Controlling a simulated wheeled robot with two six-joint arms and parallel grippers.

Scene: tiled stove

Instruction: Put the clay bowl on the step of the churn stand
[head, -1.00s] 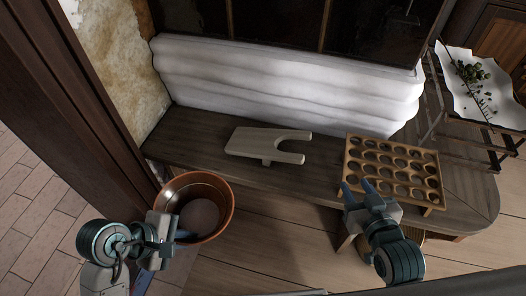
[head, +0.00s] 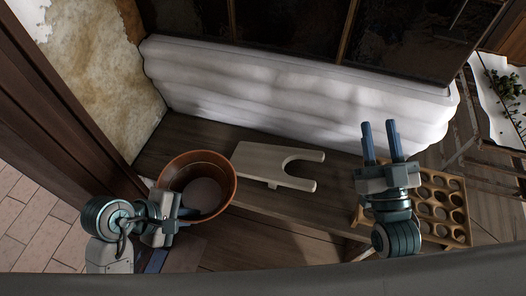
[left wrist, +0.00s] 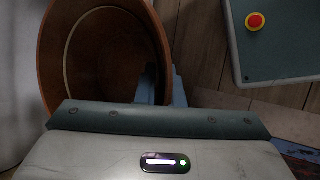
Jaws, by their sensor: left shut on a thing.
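The clay bowl (head: 206,165) is reddish brown and round, with its mouth facing up, at the left in the head view. It also fills the upper left of the left wrist view (left wrist: 88,55). My left gripper (head: 176,213) is shut on the bowl's near rim; its fingers show at the rim in the left wrist view (left wrist: 163,88). The bowl overlaps the bench's left end in the picture; whether it touches the bench is unclear. My right gripper (head: 379,124) is open and empty, its fingers apart, above the bench at the right. I cannot pick out the churn stand.
A dark wooden bench (head: 270,200) runs along a white wall base (head: 300,98). A pale wooden bootjack (head: 262,162) lies on it, right of the bowl. A wooden rack with round holes (head: 440,212) is partly behind my right arm. A dark post (head: 60,100) stands left.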

